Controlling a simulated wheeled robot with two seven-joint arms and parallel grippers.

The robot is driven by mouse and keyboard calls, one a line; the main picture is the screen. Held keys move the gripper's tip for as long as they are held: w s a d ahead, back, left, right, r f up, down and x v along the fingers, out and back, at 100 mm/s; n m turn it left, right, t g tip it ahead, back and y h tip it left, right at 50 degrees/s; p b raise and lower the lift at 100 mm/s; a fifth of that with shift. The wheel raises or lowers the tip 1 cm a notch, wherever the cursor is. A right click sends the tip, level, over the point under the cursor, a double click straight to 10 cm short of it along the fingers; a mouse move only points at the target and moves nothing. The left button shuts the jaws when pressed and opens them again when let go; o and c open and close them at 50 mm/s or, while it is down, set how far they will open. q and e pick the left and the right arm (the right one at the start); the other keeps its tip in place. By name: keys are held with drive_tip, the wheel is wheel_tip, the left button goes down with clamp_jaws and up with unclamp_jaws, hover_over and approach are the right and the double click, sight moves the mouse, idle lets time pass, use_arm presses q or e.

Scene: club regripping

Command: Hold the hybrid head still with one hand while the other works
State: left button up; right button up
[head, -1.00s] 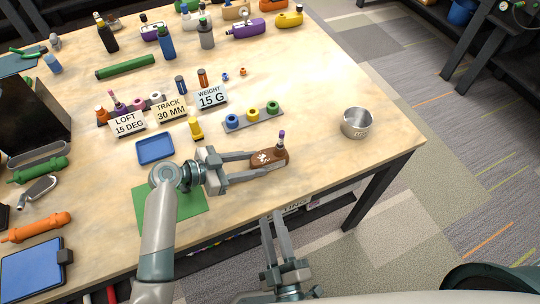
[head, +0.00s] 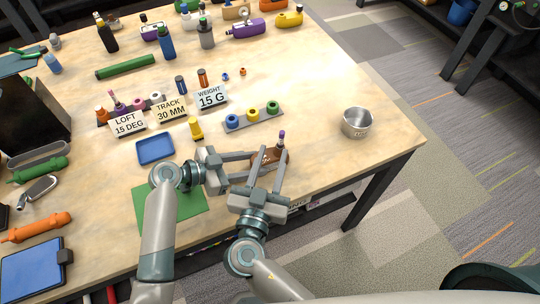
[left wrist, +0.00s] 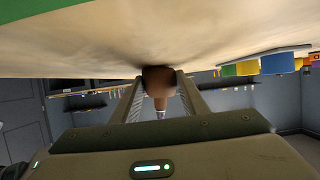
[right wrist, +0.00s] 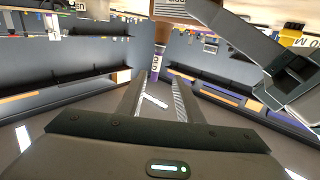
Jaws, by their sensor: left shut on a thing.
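The brown hybrid head (head: 273,158) stands near the table's front edge, with a short purple-tipped neck (head: 281,138) pointing up. My left gripper (head: 264,163) is shut on it from the left side. In the left wrist view the brown head (left wrist: 158,77) sits between the two finger ends. My right gripper (head: 274,154) reaches in from the front edge, its fingers apart, and partly covers the head. In the right wrist view the fingers are open with nothing between them. The brown neck and its purple tip (right wrist: 155,68) show just beyond the fingertips.
A metal cup (head: 357,122) stands at the right. A grey tray with coloured rings (head: 253,116) and a yellow piece (head: 195,128) lie behind the head. A blue tray (head: 155,149) and green mat (head: 150,205) are at the left. The table between head and cup is clear.

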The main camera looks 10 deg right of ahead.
drive_tip(key=shift+w, duration=0.2)
idle(0.3)
drive_tip(key=x, duration=1.1)
drive_tip(key=shift+w+d, duration=0.15)
drive_tip(key=shift+w, duration=0.2)
drive_tip(key=shift+f, duration=0.1)
clamp_jaws()
drive_tip(key=c, duration=0.6)
unclamp_jaws()
drive_tip(key=shift+c, duration=0.2)
clamp_jaws()
